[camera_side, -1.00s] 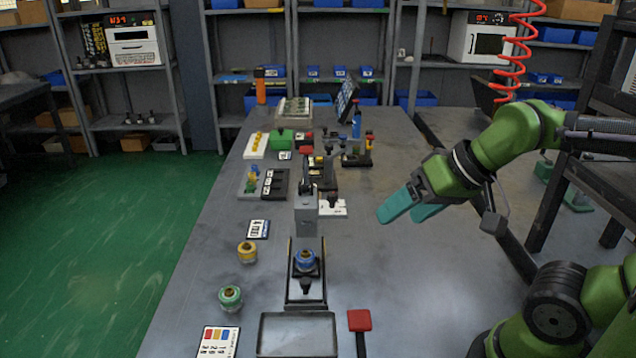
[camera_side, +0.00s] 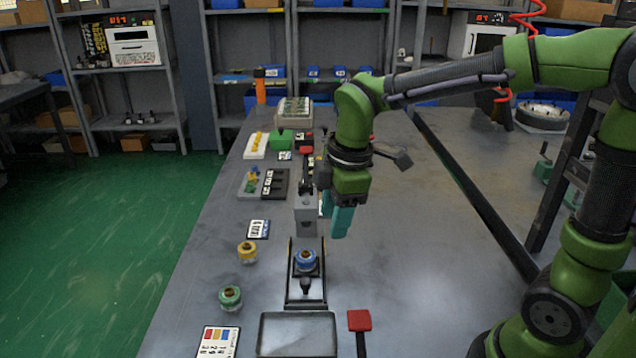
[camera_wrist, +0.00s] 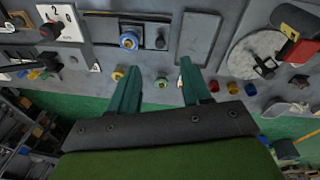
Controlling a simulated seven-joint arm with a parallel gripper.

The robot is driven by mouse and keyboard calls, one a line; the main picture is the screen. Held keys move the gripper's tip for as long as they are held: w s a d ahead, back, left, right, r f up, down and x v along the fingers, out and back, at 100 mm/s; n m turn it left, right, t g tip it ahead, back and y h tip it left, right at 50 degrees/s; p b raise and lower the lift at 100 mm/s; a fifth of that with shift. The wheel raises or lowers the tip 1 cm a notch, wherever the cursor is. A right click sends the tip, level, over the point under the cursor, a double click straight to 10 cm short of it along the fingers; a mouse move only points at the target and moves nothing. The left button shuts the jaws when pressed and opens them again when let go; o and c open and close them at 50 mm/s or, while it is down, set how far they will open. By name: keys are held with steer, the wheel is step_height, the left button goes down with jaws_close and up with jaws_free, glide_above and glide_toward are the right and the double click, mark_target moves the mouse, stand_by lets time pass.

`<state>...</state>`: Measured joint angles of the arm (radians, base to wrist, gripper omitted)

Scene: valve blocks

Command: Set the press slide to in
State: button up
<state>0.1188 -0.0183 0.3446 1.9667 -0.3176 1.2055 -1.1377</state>
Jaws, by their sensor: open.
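The press (camera_side: 306,215) is a grey block standing in the middle of the table in the side view. Its slide (camera_side: 316,271) is a dark carriage between two rails in front of the press, clear of the block. A blue ring-shaped part (camera_side: 306,259) sits on the slide, and a black knob (camera_side: 305,286) is at its front end. The wrist view shows the blue part (camera_wrist: 129,40) and the knob (camera_wrist: 160,43) beyond my fingers. My gripper (camera_side: 335,217) has teal fingers pointing down, beside the press on its right. It is open and empty.
A grey tray (camera_side: 297,316) lies in front of the slide, with a red-topped lever (camera_side: 359,321) to its right. A yellow part (camera_side: 247,252) and a green part (camera_side: 230,298) stand to the left. Several fixtures stand behind the press. The table right of the slide is clear.

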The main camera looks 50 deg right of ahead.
mark_target(305, 280)
steer(key=w+a+r+n+g, duration=0.1)
steer(key=w+n, duration=0.1)
steer(key=n, duration=0.8)
steer(key=w+a+n+g, duration=0.1)
steer(key=w+a+n, duration=0.15)
steer(key=n, duration=0.75)
steer(key=shift+h, duration=0.3)
steer(key=f, duration=1.6)
steer(key=shift+w+d+f, duration=0.15)
steer(key=shift+d+f, duration=0.15)
steer(key=shift+f, duration=0.05)
jaws_close()
